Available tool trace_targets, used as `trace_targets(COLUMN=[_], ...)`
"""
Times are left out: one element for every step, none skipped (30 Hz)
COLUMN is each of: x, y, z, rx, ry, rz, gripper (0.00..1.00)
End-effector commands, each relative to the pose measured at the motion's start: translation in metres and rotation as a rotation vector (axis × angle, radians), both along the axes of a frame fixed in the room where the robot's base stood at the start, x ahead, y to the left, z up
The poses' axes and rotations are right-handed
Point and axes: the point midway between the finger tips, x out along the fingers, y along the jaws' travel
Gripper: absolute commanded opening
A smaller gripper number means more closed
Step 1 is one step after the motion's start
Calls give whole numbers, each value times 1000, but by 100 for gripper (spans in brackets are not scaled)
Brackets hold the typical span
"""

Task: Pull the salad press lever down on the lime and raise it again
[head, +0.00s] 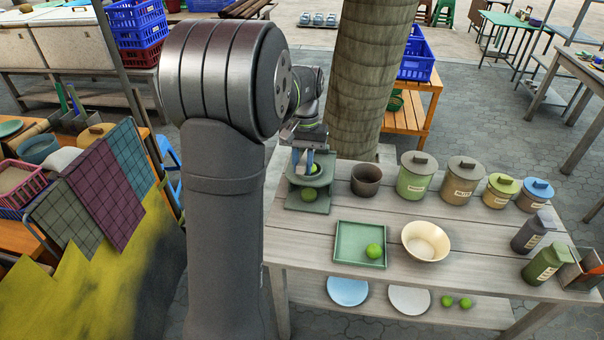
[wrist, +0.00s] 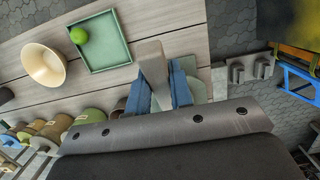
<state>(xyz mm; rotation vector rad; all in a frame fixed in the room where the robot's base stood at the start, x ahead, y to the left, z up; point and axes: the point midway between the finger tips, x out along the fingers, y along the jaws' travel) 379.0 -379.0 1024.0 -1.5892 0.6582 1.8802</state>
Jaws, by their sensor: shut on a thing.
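My gripper (head: 311,172) is over the press, pointing down. In the wrist view the blue fingers (wrist: 165,95) are shut on a grey-beige bar, the press lever (wrist: 152,62). The press body is mostly hidden behind the fingers there. I cannot tell whether the press plate touches the lime.
A green square tray (head: 345,256) with a lime (head: 374,250) and a cream bowl (head: 426,242) are in front. A brown mortar-like pot (head: 366,180) stands just right of the press. Several lidded jars line the back. A round pillar (head: 362,80) rises behind the table.

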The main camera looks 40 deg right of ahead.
Motion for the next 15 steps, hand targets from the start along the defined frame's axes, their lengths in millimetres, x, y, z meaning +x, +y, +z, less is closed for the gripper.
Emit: trace_targets(x=[4,5,7,8,10,12,13,15,17,18,20,21,23,24,25], y=[-4,-5,-7,-8,-10,-12,-13,-14,-16,-18,-19,-21,-22,-23,-25], z=[7,10,16,20,23,28,31,34,39,42,44,48,50,53,55], rx=[19,33,51,64,76,92,104,116,130,141,151,164,173,180,192], ry=[19,33,51,64,76,92,104,116,130,141,151,164,173,180,192], rz=[0,0,0,0,0,0,0,0,0,0,0,0,0,0,0], gripper=[0,0,0,0,0,0,0,0,0,0,0,0,0,0,0])
